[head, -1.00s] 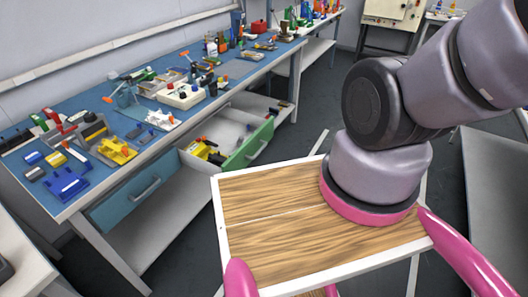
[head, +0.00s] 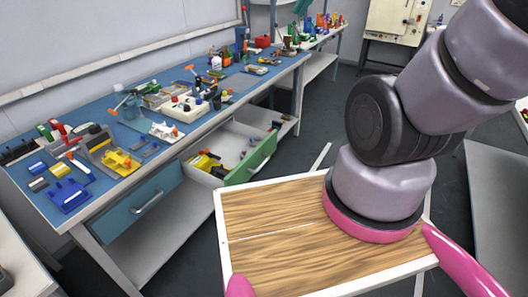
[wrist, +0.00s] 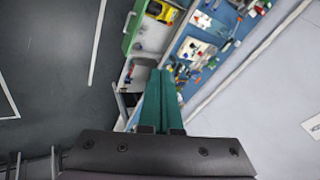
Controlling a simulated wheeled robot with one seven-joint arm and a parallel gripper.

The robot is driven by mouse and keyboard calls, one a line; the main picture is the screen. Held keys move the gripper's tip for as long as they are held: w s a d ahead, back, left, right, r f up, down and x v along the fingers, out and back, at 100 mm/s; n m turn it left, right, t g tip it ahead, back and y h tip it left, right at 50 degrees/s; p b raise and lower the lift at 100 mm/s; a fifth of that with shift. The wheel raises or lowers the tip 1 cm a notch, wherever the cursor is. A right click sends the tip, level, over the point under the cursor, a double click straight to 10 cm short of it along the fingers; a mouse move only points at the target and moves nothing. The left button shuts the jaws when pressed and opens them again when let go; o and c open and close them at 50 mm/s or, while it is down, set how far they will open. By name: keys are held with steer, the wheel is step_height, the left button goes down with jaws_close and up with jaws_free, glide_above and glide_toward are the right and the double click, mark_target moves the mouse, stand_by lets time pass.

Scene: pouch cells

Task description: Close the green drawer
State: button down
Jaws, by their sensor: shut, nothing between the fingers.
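The green drawer (head: 250,162) stands pulled out from under the blue-topped workbench, with a white inside holding yellow and dark tools. Its green front with a pale handle faces the floor area in front of the bench. In the wrist view the green front (wrist: 132,32) shows at the upper left, beyond my fingertips. My gripper (wrist: 160,73) shows in the wrist view with its two teal fingers together, shut and empty. The fingers appear apart from the drawer; the exact distance is hard to tell. The gripper is not visible in the head view.
A closed blue drawer (head: 145,204) sits left of the green one. The workbench top (head: 95,190) carries many tools and parts. My wood-topped base is close in front of the green drawer. Grey floor (head: 300,150) is clear to the drawer's right.

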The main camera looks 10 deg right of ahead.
steer(key=w+a+f+m+g+y, duration=0.15)
steer(key=w+f+m+y, duration=0.45)
steer(key=w+f+m, duration=0.95)
steer(key=w+d+f, duration=0.2)
steer(key=w+f, duration=0.1)
steer(key=f, duration=0.4)
steer(key=w+d+f+m+t, duration=0.1)
steer(key=w+f, duration=0.2)
steer(key=f, duration=0.4)
steer(key=w+d+f, duration=0.2)
steer(key=w+f, duration=0.1)
steer(key=f, duration=0.4)
steer(key=m+t+h, duration=0.2)
steer(key=m, duration=0.3)
glide_toward(261, 148)
steer(key=shift+g, duration=0.25)
steer(key=x, duration=0.5)
steer(key=shift+w+d+f, duration=0.1)
steer(key=shift+d+f, duration=0.15)
steer(key=shift+f, duration=0.2)
steer(key=shift+w+a, duration=0.4)
